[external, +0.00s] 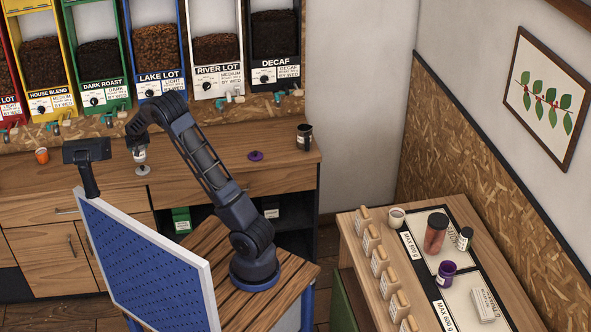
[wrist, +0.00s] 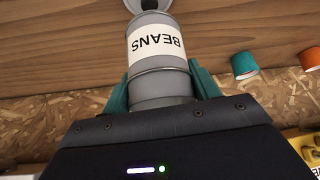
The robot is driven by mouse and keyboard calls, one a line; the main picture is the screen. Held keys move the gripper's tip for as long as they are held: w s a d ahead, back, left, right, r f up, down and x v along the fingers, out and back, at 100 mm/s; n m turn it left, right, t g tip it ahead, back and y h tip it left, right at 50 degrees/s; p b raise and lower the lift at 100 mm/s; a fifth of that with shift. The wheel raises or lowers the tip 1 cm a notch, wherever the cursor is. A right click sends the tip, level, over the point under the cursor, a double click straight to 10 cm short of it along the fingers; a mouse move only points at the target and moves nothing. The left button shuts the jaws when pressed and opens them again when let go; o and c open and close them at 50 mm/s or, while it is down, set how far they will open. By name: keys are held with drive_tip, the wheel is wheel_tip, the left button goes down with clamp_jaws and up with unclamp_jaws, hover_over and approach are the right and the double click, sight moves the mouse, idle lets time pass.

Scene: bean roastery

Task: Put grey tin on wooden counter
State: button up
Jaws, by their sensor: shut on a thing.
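The grey tin (wrist: 162,88), with a white label reading BEANS upside down, is between the teal fingers of my gripper (wrist: 162,90) in the wrist view. The fingers are shut on its sides. A dark round shape shows at its far end; I cannot tell what it is. In the external view my gripper (external: 138,143) is low over the wooden counter (external: 205,155), below the blue bin, and the tin (external: 141,168) shows small beneath it. I cannot tell whether the tin touches the counter.
A teal cup (wrist: 244,65) and an orange cup (wrist: 311,59) are on the counter; the orange one also shows at the left outside. A purple lid (external: 255,156) and a dark mug (external: 304,137) are to the right. Bean bins line the wall. A side table (external: 357,254) holds jars.

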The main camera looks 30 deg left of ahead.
drive_tip(key=shift+s+d, duration=0.35)
drive_tip(key=shift+d, duration=0.05)
